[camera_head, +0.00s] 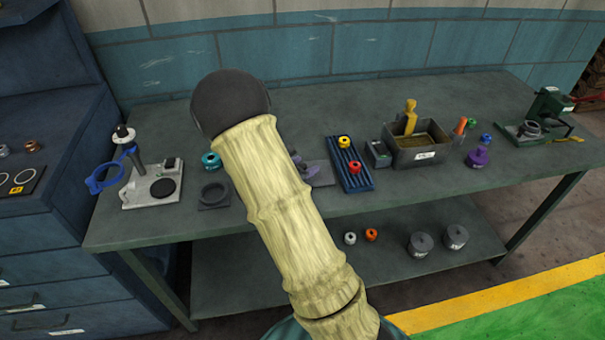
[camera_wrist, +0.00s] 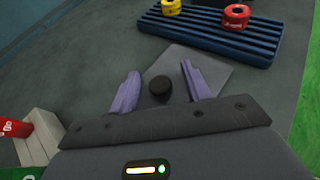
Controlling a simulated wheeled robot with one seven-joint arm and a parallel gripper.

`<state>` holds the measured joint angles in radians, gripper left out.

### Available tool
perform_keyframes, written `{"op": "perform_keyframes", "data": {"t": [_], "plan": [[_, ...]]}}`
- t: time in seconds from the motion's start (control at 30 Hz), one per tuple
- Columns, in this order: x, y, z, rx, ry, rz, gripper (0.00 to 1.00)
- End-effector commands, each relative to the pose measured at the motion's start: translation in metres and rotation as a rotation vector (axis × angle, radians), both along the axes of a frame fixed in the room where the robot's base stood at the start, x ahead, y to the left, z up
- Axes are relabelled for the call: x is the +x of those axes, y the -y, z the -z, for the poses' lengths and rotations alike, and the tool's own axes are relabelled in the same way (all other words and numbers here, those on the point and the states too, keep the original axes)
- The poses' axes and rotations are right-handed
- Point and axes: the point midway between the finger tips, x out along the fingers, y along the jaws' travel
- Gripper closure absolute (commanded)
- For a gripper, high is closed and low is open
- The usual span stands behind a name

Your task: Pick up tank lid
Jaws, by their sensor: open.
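The tank lid (camera_wrist: 208,72) looks like a flat grey plate with a round black knob (camera_wrist: 160,87), lying on the bench. In the head view part of the lid (camera_head: 322,173) shows beside my arm, which hides the rest. My gripper (camera_wrist: 159,72) is open, with one purple finger on each side of the knob. Gaps show between the knob and both fingers.
A blue ribbed tray (camera_head: 357,182) with a yellow spool (camera_head: 344,142) and a red spool (camera_head: 354,167) lies right of the lid. A small box (camera_head: 378,155) stands between tray and tank. A dark square plate with a ring (camera_head: 213,202) and a white fixture (camera_head: 143,202) lie left.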

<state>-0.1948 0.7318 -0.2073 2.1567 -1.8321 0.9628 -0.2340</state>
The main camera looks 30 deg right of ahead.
Motion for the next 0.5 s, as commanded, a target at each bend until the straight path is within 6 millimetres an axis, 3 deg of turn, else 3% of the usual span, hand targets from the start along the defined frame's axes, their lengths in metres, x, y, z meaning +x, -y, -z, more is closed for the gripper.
{"op": "perform_keyframes", "data": {"t": [0.23,0.5], "plan": [[0.0000,-0.0003,-0.0001,0.000,0.000,0.000,0.52],[0.0000,-0.0003,-0.0001,0.000,0.000,0.000,1.00]]}}
